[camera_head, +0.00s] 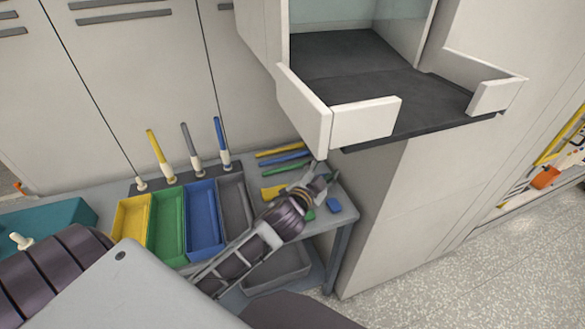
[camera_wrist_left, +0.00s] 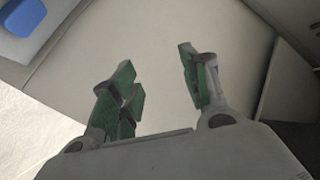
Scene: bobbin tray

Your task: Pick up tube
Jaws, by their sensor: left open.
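Several thin tubes lie side by side at the back right of the grey table: a yellow tube (camera_head: 280,151), a blue tube (camera_head: 284,159) and a green tube (camera_head: 290,166). A yellow tube (camera_head: 156,147), a grey tube (camera_head: 189,140) and a blue tube (camera_head: 220,131) stand upright, slightly tilted, on pale bases behind the trays. My left gripper (camera_head: 320,183) is over the table's right end, in front of the lying tubes. It also shows in the left wrist view (camera_wrist_left: 160,85), open, with nothing between its green-padded fingers. No tube shows in that view. My right gripper is not in view.
A yellow tray (camera_head: 120,222), green tray (camera_head: 155,230), blue tray (camera_head: 191,225) and grey tray (camera_head: 225,194) sit on the table (camera_head: 345,216). A white cabinet (camera_head: 365,121) with an open shelf overhangs the right end.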

